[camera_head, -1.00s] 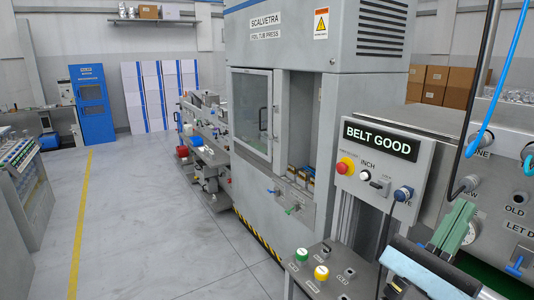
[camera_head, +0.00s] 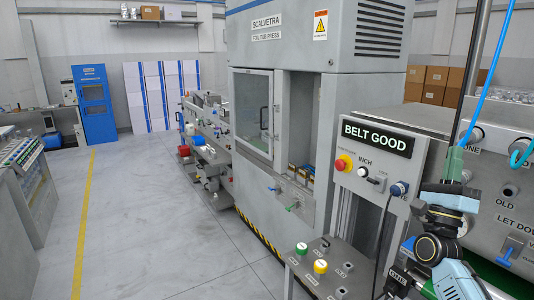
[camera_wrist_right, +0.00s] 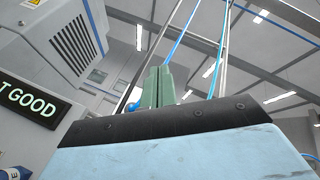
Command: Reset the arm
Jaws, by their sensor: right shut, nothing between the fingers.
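My right arm stands at the lower right of the head view, in front of the grey machine. My right gripper (camera_head: 455,163) points upward beside the control box, with its green fingers together and nothing between them. In the right wrist view the green fingers (camera_wrist_right: 158,88) are shut and point up towards the ceiling. My left gripper is in neither view.
The control box with the lit "BELT GOOD" sign (camera_head: 377,135) and red stop button (camera_head: 341,164) is just left of my right arm. A blue hose (camera_head: 490,75) hangs close by. A button stand (camera_head: 322,268) is below. The floor on the left is clear.

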